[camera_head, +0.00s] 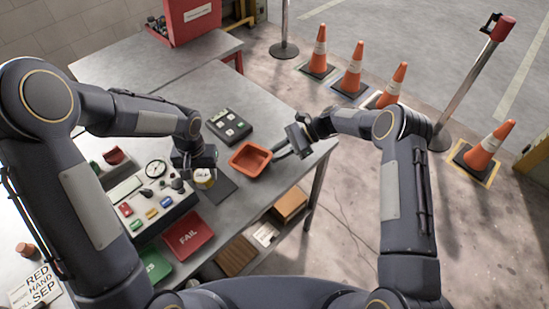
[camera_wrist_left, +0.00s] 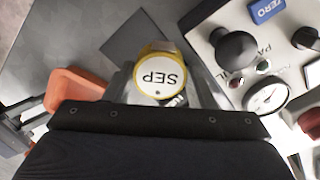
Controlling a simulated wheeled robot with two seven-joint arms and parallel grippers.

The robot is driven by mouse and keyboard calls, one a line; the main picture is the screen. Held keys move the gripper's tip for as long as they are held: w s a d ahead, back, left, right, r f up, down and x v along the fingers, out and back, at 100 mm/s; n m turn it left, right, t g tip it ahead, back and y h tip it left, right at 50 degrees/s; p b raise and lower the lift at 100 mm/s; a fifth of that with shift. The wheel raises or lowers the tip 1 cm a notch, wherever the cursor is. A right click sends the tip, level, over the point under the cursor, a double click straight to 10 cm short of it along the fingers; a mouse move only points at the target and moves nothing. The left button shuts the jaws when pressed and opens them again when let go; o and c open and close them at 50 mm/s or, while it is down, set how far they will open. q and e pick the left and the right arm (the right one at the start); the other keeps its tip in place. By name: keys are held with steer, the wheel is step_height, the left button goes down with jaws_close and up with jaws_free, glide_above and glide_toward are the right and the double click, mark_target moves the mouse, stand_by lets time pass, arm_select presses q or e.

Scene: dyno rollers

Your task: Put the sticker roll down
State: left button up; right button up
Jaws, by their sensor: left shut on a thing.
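The sticker roll (camera_head: 204,178) has a yellow rim and a white face reading SEP; the roll (camera_wrist_left: 160,76) also shows in the left wrist view. My left gripper (camera_head: 199,170) is shut on it, with a finger on either side. The roll is beside a dark flat square pad (camera_head: 226,190), also seen in the left wrist view (camera_wrist_left: 135,38). Whether the roll touches the table is unclear. My right gripper (camera_head: 281,153) is at the right side of the orange tray; its fingertips are too small to judge.
The orange tray (camera_head: 237,164) sits right of the roll. The control panel (camera_head: 152,211) with gauge and knobs stands to the left. A black button box (camera_head: 229,127) lies behind. Red FAIL (camera_head: 189,237) and green (camera_head: 153,267) bins are in front.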

jaws_close()
arm_select(q)
steer(key=w+d+r+n, duration=0.2)
steer(key=w+d+r, duration=0.1)
steer(key=w+d, duration=0.3)
steer(key=n, duration=0.2)
glide_above(248, 166)
step_height(248, 166, down, 3)
steer(key=shift+w+f, duration=0.1)
steer(key=shift+f, duration=2.15)
steer(key=shift+f, duration=0.1)
steer(key=o, duration=0.6)
steer(key=shift+o, duration=0.2)
